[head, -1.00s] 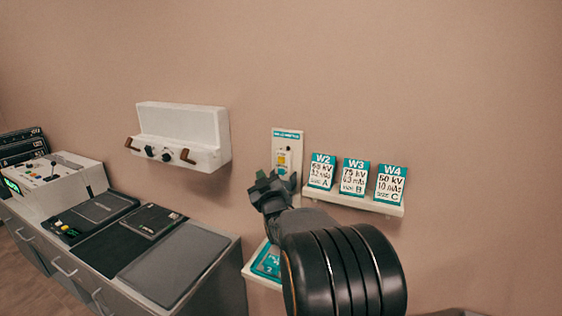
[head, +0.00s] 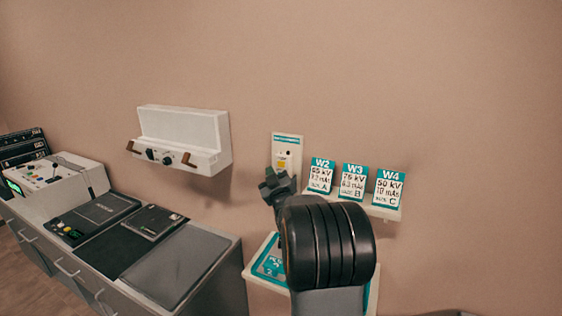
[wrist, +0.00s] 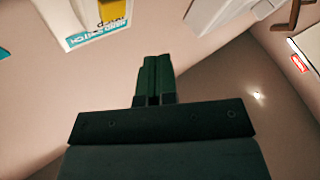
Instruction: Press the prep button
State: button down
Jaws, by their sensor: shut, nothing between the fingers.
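A pale wall panel (head: 296,145) with a teal label strip is fixed to the wall behind my gripper (head: 268,180). It carries a yellow part (head: 282,164) and a small dark dot above it. My gripper is shut and empty, just in front of and below the yellow part in the head view, hiding the panel's lower end. In the wrist view the panel (wrist: 75,22), lettered "HAND SWITCH", is at the upper left, with the yellow part (wrist: 113,11) cut by the top edge. The shut fingers (wrist: 157,60) point up, right of it. I cannot read a prep label or judge contact.
A small shelf (head: 382,211) with cards W2, W3 and W4 is right of the panel. A white wall box (head: 185,128) with brown handles is to the left. A cabinet (head: 228,262) with a console and dark pads stands lower left.

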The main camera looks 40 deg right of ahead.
aim_at(281, 164)
jog(key=shift+w+d+b, duration=0.2)
jog(key=shift+w+d, duration=0.25)
jog(key=shift+d, duration=0.4)
jog(key=shift+w+d+b, duration=0.15)
jog(key=shift+w+d, duration=0.3)
jog(key=shift+d, duration=0.4)
jog(key=shift+w+d+f+b, duration=0.15)
jog(key=shift+d+b, duration=0.1)
jog(key=shift+b, duration=0.2)
dwell(0.7)
jog(key=shift+w+d+b, duration=0.25)
jog(key=shift+d+b, duration=0.15)
jog(key=shift+d, duration=0.15)
dwell(0.9)
dwell(0.4)
jog(key=shift+s+a+b, duration=0.4)
jog(key=shift+a+b, duration=0.45)
